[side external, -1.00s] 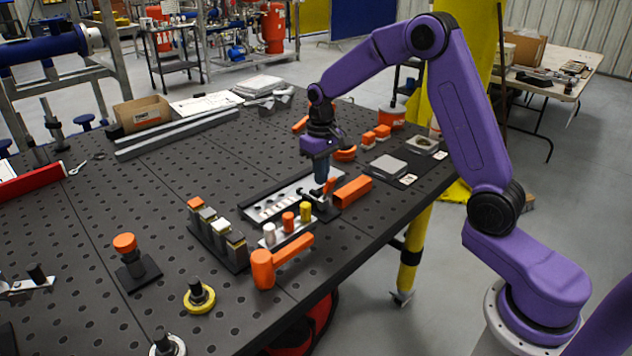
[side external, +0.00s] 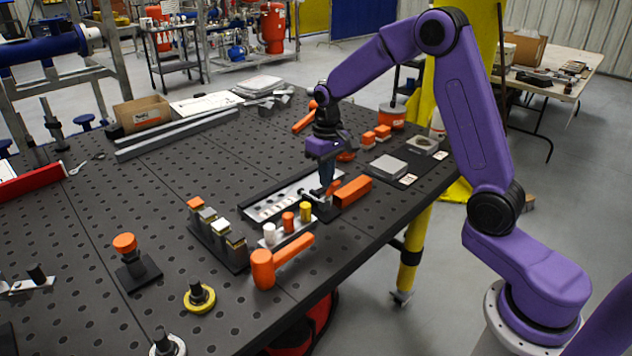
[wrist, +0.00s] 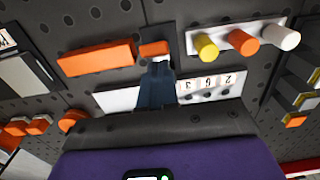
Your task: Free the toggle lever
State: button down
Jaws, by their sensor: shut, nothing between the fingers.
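The toggle lever appears to be the small piece with an orange grip (wrist: 153,48) on a dark base plate (wrist: 178,40). In the side view its orange grip (side external: 332,187) shows partly, beside the fingers. My gripper (side external: 328,188) points down at the lever, its fingers shut and empty. In the wrist view the shut fingertips (wrist: 160,68) are right beside the orange grip, over its pale metal part. I cannot tell whether they touch it. The fingers hide part of the lever's mechanism and the pale numbered strip (wrist: 212,86).
An orange bar (side external: 353,190) lies close beside the lever. A rack with yellow, orange and white pegs (side external: 288,232) stands nearby, with an orange mallet (side external: 280,258) in front. A row of blocks (side external: 217,236) stands left.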

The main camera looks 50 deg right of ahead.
jog(key=shift+w, duration=0.2)
jog(key=shift+w, duration=0.4)
jog(key=shift+r, duration=0.15)
notch_tip(320, 180, up, 7)
dwell(0.6)
jog(key=s+a+n, duration=0.6)
jog(key=s+a, duration=0.4)
jog(key=s, duration=0.4)
jog(key=s+d+f+n, duration=0.2)
jog(key=s+n, duration=0.4)
jog(key=s, duration=1.4)
jog(key=shift+s+f+n, duration=0.15)
jog(key=shift+s+n, duration=0.15)
jog(key=shift+s, duration=0.1)
